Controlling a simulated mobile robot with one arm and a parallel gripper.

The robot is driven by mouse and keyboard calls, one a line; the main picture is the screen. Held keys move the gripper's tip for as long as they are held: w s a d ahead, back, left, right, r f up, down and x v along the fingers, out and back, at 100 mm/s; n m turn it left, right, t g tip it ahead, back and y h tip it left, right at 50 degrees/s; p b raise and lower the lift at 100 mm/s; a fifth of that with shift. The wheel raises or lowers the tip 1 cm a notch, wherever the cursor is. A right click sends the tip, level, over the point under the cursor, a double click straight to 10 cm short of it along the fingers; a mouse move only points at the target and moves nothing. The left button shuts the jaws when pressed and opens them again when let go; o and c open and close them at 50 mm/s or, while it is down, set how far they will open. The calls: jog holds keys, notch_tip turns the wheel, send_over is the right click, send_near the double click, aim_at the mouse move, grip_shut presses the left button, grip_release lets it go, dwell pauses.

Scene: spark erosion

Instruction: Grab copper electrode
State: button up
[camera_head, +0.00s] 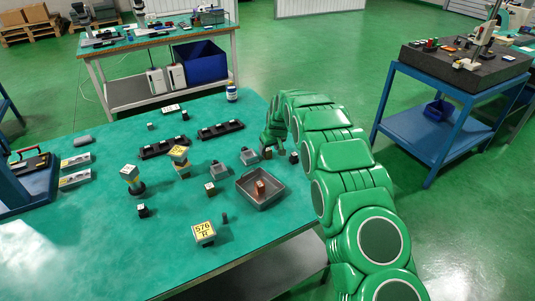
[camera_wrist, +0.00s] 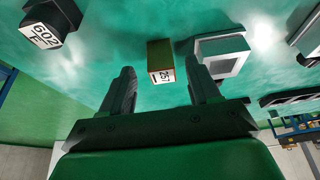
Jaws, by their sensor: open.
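A small copper-brown block (camera_wrist: 160,58) with a white numbered label stands on the green table between and slightly beyond the fingertips of my gripper (camera_wrist: 160,68) in the wrist view. The gripper is open, with a gap visible on both sides of the block. In the head view my gripper (camera_head: 269,142) reaches down at the table's right side, and the block (camera_head: 266,154) shows only partly beneath it. Another copper-coloured block (camera_head: 261,187) stands in a grey square tray (camera_head: 272,203) nearer the front.
A grey holder (camera_wrist: 222,50) stands close to the right finger, and a dark block labelled 602 (camera_wrist: 52,22) is at upper left. Two black racks (camera_head: 220,130) lie behind. A yellow-labelled block (camera_head: 204,233) stands near the front edge.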

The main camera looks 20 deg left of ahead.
aim_at(268, 149)
jog(key=shift+a+x, duration=0.2)
jog(key=shift+x, duration=0.75)
jog(key=shift+w+a+f, duration=0.15)
jog(key=shift+w+f, duration=0.05)
jog(key=shift+f, duration=0.4)
grip_shut()
